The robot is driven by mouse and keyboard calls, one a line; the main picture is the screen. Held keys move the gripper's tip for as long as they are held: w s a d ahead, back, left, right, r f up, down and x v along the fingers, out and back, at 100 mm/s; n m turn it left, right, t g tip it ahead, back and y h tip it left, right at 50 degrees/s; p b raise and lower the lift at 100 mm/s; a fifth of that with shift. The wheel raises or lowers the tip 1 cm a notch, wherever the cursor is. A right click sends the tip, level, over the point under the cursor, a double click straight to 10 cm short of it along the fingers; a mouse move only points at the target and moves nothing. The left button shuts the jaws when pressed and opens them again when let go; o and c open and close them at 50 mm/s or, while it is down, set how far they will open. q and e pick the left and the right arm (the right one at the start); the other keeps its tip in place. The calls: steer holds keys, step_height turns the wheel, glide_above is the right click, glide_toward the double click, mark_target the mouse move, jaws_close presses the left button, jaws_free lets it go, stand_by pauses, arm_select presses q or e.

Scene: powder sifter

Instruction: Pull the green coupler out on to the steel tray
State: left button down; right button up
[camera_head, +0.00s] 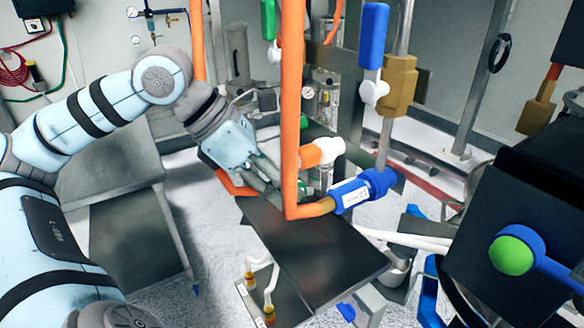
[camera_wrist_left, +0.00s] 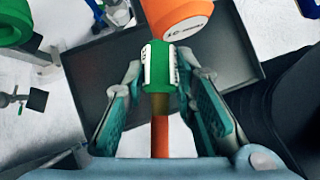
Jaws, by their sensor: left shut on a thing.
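The green coupler (camera_wrist_left: 159,68) has a white label and shows in the left wrist view, just below an orange labelled part (camera_wrist_left: 178,18). An orange hose (camera_wrist_left: 160,138) runs from its near end. My left gripper (camera_wrist_left: 160,72) has its fingers on either side of the coupler and is shut on it. In the head view my left gripper (camera_head: 262,172) is left of the vertical orange hose, above the steel tray (camera_head: 325,262); the coupler is not clearly visible there. The dark tray also shows behind the coupler in the wrist view (camera_wrist_left: 98,85). My right gripper is not in view.
A blue coupler (camera_head: 362,190) with a white label sits right of the vertical orange hose (camera_head: 291,110). An orange-and-white fitting (camera_head: 318,153) is close to my gripper. A blue-handled valve (camera_head: 373,38) hangs above. The tray's near part is bare.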

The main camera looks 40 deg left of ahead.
mark_target(291, 200)
arm_select(q)
steer(key=shift+s+d+f+p, duration=0.2)
steer(key=shift+s+f+p, duration=0.15)
steer(key=shift+s+f, duration=0.1)
steer(key=shift+s+d+f+p, duration=0.2)
steer(key=shift+s+f+p, duration=0.15)
steer(key=shift+s+f, duration=0.1)
steer(key=w+f+p, duration=0.1)
steer(key=w+d+f+p, duration=0.1)
steer(key=w, duration=0.1)
steer(key=shift+w+f+p, duration=0.25)
steer(key=shift+p, duration=0.05)
steer(key=shift+f+b, duration=0.7)
steer(key=shift+b, duration=0.1)
steer(key=shift+s+f, duration=0.1)
steer(key=shift+f, duration=0.1)
steer(key=shift+s+b, duration=0.25)
steer(key=shift+b, duration=0.15)
steer(key=shift+s, duration=0.2)
steer(key=c, duration=1.2)
jaws_free()
steer(key=shift+w, duration=0.3)
steer(key=shift+c, duration=0.2)
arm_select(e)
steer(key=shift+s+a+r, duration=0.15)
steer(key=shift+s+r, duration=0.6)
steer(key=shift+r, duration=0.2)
arm_select(q)
steer(key=shift+s, duration=0.1)
